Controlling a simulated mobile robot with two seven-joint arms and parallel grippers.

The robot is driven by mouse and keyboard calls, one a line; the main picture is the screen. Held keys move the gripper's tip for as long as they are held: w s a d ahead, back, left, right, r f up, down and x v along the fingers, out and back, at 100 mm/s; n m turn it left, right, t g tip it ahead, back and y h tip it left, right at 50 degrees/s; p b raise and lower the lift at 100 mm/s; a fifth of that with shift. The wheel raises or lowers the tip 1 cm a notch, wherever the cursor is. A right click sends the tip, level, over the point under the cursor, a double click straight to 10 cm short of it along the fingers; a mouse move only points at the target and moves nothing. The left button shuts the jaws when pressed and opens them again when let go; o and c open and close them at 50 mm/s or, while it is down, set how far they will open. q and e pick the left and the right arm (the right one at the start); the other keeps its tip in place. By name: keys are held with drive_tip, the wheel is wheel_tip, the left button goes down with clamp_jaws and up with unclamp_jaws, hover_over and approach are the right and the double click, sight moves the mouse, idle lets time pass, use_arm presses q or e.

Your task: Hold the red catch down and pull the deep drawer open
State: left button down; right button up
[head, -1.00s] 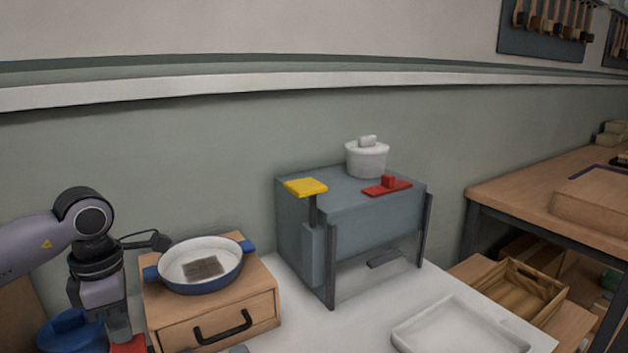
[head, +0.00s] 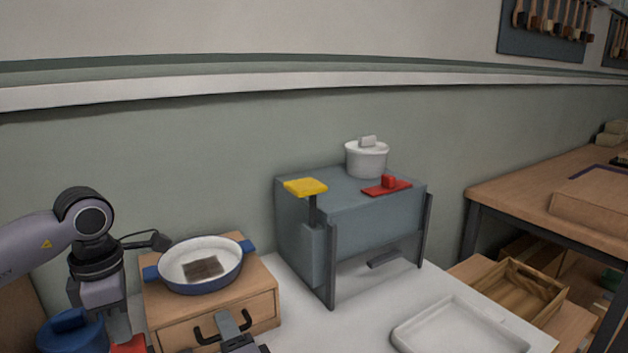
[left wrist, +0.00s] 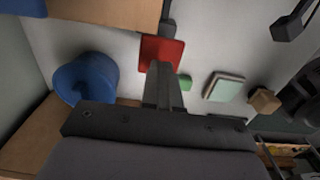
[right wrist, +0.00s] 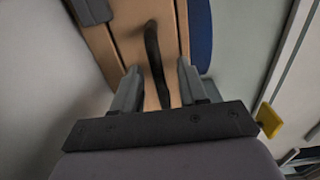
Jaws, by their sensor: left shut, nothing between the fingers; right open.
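The wooden drawer box (head: 268,283) stands at the left of the white table, its deep drawer (head: 264,308) looking shut. The drawer's black bow handle (right wrist: 152,42) runs between the fingers of my right gripper (right wrist: 158,76), which is open with a finger on each side. In the head view my right gripper (head: 226,322) is in front of the drawer front. The red catch (left wrist: 162,50) is a flat red piece beside the box; it also shows in the head view (head: 128,347). My left gripper (left wrist: 161,68) is shut and empty, fingertips over the catch; contact is unclear.
A blue-rimmed white pan (head: 203,264) sits on the box. A blue pot (head: 72,333) stands left of the catch. A grey stand (head: 360,215) with a yellow paddle (head: 306,187) is to the right. A white tray (head: 460,330) lies at the front right.

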sight(128, 349)
use_arm(q)
drive_tip(key=shift+f, duration=0.1)
drive_tip(key=shift+f, duration=0.65)
drive_tip(key=shift+f, duration=0.1)
drive_tip(key=shift+f, duration=0.95)
use_arm(e)
clamp_jaws()
drive_tip(key=shift+s+d, duration=0.1)
